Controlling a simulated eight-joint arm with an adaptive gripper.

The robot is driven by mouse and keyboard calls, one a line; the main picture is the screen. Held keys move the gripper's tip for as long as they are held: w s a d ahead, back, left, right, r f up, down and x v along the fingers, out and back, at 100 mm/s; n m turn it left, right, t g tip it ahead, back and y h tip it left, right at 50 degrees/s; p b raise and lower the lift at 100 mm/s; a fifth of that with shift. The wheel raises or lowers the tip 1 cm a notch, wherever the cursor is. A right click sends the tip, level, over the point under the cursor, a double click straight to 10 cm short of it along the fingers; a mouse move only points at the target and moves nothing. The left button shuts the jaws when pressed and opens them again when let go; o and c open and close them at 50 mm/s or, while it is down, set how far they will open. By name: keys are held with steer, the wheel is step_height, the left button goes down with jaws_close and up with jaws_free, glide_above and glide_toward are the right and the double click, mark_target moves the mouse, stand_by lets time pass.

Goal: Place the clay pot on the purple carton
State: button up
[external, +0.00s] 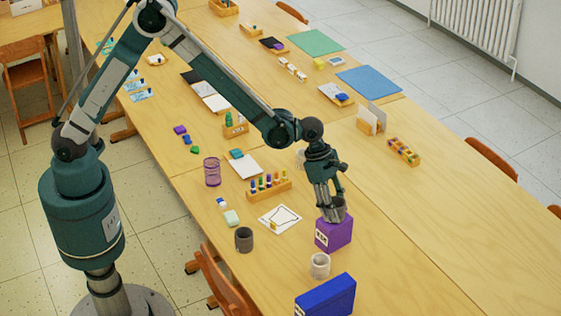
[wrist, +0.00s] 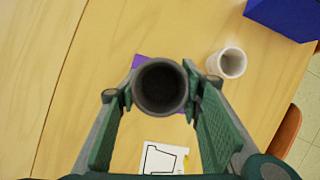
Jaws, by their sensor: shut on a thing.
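My gripper (external: 332,200) points down over the purple carton (external: 333,236) and is shut on a dark grey-brown pot (external: 338,215), which I take to be the clay pot. In the wrist view the pot (wrist: 160,87) is upright, its open mouth facing the camera, between the two green fingers. The pot is at the carton's top; I cannot tell whether it touches. In the wrist view the pot hides most of the carton, with purple edges (wrist: 139,61) showing beside it.
A pale cup (external: 320,265) and a blue box (external: 326,296) stand in front of the carton. A dark cup (external: 244,239) stands to the left. A white card (external: 281,219) and a wooden rack of bottles (external: 268,187) lie left of the carton. The table to the right is clear.

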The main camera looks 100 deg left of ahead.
steer(key=shift+f, duration=0.35)
steer(key=o, duration=1)
steer(key=shift+r, duration=0.3)
steer(key=shift+p+v, duration=0.3)
steer(key=shift+v, duration=5.6)
steer(key=shift+d, duration=0.1)
